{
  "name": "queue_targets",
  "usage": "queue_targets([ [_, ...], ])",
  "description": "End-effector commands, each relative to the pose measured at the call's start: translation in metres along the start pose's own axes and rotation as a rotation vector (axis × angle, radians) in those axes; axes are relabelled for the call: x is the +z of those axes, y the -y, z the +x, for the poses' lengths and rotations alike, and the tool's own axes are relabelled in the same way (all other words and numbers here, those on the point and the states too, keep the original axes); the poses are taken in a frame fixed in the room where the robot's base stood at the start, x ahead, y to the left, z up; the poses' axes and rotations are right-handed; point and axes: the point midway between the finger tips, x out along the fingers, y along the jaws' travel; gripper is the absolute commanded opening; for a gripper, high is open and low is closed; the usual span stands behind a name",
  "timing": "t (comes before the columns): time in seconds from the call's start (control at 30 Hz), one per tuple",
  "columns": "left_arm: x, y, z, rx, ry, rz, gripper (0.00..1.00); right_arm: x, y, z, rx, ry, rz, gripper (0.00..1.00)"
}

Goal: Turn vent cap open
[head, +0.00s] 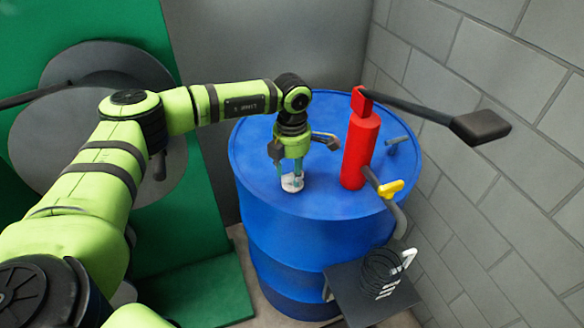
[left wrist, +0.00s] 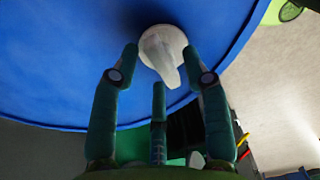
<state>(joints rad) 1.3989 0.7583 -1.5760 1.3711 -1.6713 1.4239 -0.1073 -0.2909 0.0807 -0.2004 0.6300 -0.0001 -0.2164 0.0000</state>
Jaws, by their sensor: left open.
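The vent cap (head: 291,184) is a small whitish round piece on top of the blue drum (head: 262,170). In the left wrist view the vent cap (left wrist: 163,52) shows a raised, tapered grip pointing down and slightly right in the picture. My left gripper (head: 290,174) points down over the cap. In the left wrist view its fingers (left wrist: 160,53) are open, one to each side of the cap, with another below. The cap's grip lies between them. I cannot tell whether any finger touches the cap. My right gripper is not in view.
A red pump (head: 360,150) with a long black lever (head: 440,112) stands on the drum to the right. Its spout has a yellow valve handle (head: 391,188). A dark stand with coiled cable (head: 380,272) is at lower right. A block wall (head: 500,160) is close behind.

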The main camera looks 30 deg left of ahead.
Motion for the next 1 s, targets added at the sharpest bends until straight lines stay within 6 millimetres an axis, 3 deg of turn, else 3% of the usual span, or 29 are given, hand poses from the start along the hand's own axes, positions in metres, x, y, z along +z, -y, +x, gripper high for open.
queue_targets([
  [0.1, 0.000, 0.000, 0.000, 0.000, 0.000, 0.000, 0.42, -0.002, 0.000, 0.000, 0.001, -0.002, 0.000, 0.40],
  [0.2, 0.000, 0.000, 0.000, 0.000, 0.000, 0.001, 0.02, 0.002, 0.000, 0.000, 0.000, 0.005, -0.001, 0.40],
  [0.23, 0.000, 0.000, 0.000, 0.000, 0.000, 0.001, 0.00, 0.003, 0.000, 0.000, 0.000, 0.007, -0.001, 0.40],
  [0.67, 0.000, 0.000, 0.000, -0.001, 0.000, -0.038, 0.00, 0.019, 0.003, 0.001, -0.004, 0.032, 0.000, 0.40],
  [1.0, -0.001, 0.000, 0.001, -0.003, 0.000, -0.262, 0.00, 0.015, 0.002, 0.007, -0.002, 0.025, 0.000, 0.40],
])
